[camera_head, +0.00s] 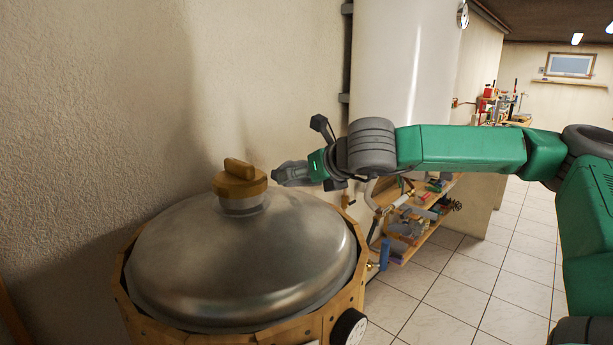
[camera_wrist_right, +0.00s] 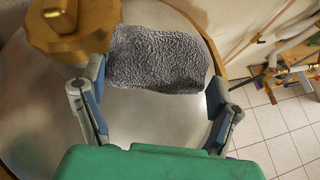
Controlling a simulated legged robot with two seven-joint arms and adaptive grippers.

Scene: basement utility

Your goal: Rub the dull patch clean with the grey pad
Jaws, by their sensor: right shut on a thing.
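The grey pad (camera_wrist_right: 160,58) is a fuzzy grey block held between the two fingers of my right gripper (camera_wrist_right: 157,82). In the head view my right gripper (camera_head: 296,173) is just right of the lid's brass knob, over the right rear of the domed metal lid (camera_head: 230,270). The lid also shows in the wrist view (camera_wrist_right: 150,118), pale and cloudy under the pad. I cannot make out a clear edge of the dull patch. Whether the pad touches the lid is unclear. My left gripper is out of view.
The brass knob (camera_head: 240,180) stands up at the lid's top, close beside the right gripper. A wooden band with a black-rimmed dial (camera_head: 349,328) surrounds the vessel. A wall is behind. A low shelf (camera_head: 420,225) with clutter stands to the right; tiled floor is open beyond.

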